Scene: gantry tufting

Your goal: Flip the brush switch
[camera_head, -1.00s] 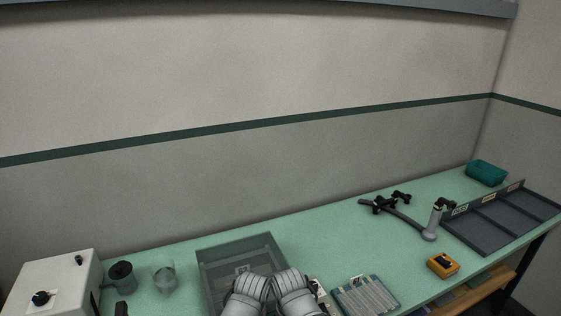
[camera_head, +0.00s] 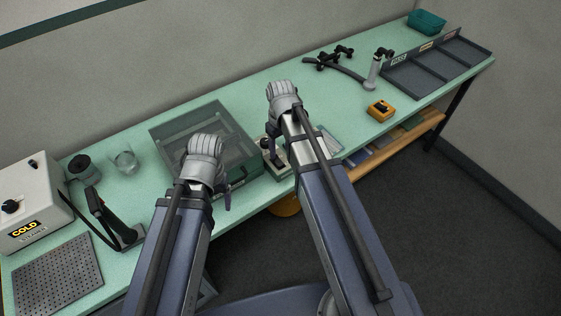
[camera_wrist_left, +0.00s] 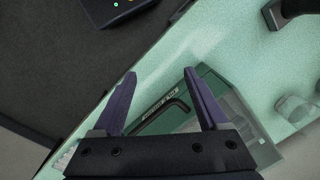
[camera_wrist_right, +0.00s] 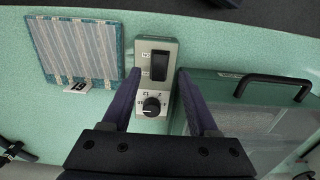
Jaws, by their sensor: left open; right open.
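A small light control box (camera_wrist_right: 158,85) lies below my right gripper in the right wrist view. It carries a black rocker switch (camera_wrist_right: 160,66) and a round black knob (camera_wrist_right: 152,105) with markings. In the head view the box (camera_head: 280,168) is partly hidden by my right arm. My right gripper (camera_wrist_right: 158,78) is open and empty, with its fingers either side of the box in the picture; contact cannot be told.
A ribbed panel (camera_wrist_right: 75,50) lies beside the control box. A white box labelled COLD (camera_head: 28,190), a perforated plate (camera_head: 55,280) and a black-handled tool (camera_head: 105,222) are at left. An orange device (camera_head: 380,110) and dark tray (camera_head: 440,68) are at right.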

